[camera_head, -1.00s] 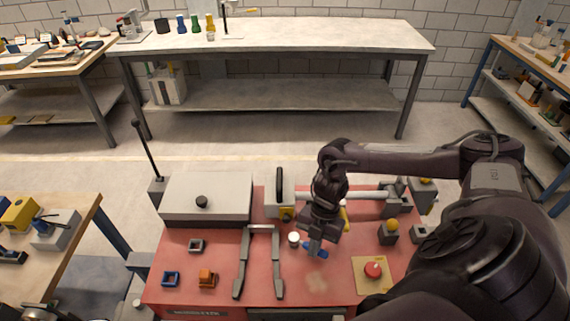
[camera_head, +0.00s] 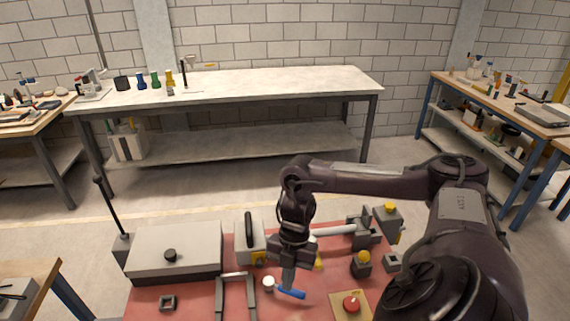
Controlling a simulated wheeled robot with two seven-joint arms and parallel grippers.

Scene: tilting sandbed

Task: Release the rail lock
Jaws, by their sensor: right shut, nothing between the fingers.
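The silver rail (camera_head: 340,230) runs across the back right of the red bench top, between grey blocks. A yellow part (camera_head: 318,263) shows just right of my right gripper, partly hidden by it; I cannot tell if it is the rail lock. My right gripper (camera_head: 288,284) points down over the bench, shut and empty. A blue bar (camera_head: 291,293) lies at its fingertips; I cannot tell if they touch. A white round knob (camera_head: 268,283) sits just left of the blue bar. My left gripper is out of view.
A grey lidded box (camera_head: 175,250) and an upright lever (camera_head: 110,205) stand at the left. A grey two-armed frame (camera_head: 235,290) lies in front. A red button (camera_head: 351,304), a yellow-topped block (camera_head: 363,262) and another yellow-topped post (camera_head: 389,210) are at the right.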

